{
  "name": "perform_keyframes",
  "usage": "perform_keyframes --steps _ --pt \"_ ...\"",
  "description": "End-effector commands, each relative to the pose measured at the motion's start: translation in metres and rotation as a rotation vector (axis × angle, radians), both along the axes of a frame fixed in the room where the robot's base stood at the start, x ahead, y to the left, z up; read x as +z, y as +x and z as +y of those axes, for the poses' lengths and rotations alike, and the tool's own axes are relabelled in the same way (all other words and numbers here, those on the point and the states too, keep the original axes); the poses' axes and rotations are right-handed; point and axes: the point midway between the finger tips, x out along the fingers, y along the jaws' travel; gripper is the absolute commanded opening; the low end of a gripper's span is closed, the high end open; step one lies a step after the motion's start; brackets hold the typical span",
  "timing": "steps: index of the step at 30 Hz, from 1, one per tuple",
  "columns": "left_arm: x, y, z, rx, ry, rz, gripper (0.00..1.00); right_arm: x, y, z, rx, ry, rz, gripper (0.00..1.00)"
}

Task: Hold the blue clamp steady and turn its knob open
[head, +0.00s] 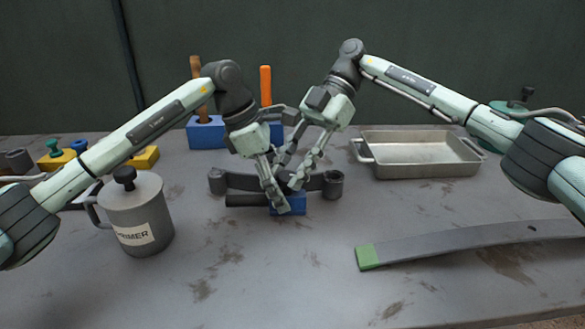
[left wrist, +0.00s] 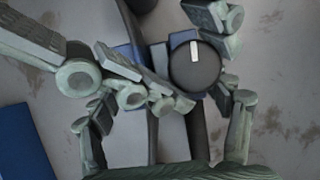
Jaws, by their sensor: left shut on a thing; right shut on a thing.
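The blue clamp (head: 295,207) sits around the dark leaf springs (head: 245,184) in the middle of the table. Its round dark knob (left wrist: 194,72) with a white pointer mark shows in the left wrist view; the fingers hide it in the head view. My left gripper (head: 279,203) reaches down at the clamp and is shut on its body, which the fingers partly cover. My right gripper (head: 297,181) comes in from the right just above and is shut on the knob. The two grippers are very close together.
A primer can (head: 140,218) stands at left front. A metal tray (head: 420,156) is at back right, and a loose leaf spring with a green end (head: 367,257) lies at right front. Blue blocks with upright handles (head: 206,133) stand behind. The front middle is clear.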

Motion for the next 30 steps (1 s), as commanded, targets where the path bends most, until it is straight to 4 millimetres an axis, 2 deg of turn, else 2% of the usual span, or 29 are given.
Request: perform_keyframes --steps 5,14,15,19,30 --pt "0.0007 -0.0005 0.0000 -0.003 0.000 0.000 0.27 -0.0008 0.0023 0.0001 0.075 -0.001 -0.003 0.03" --pt "0.0007 -0.0008 -0.0001 -0.004 0.000 -0.001 0.27 -0.0011 0.0021 -0.0005 0.083 -0.001 -0.004 0.03" --pt "0.0007 -0.0008 -0.0001 -0.004 0.000 -0.001 0.27 -0.0011 0.0021 -0.0005 0.082 -0.001 -0.003 0.35" --pt "0.0007 -0.0008 -0.0001 -0.004 0.001 -0.001 0.27 -0.0008 0.0018 -0.0003 0.083 0.000 -0.003 0.51" --pt "0.0005 -0.0006 -0.0001 -0.002 0.000 0.000 0.27 0.0040 0.0044 -0.0022 0.083 0.000 -0.002 0.51"
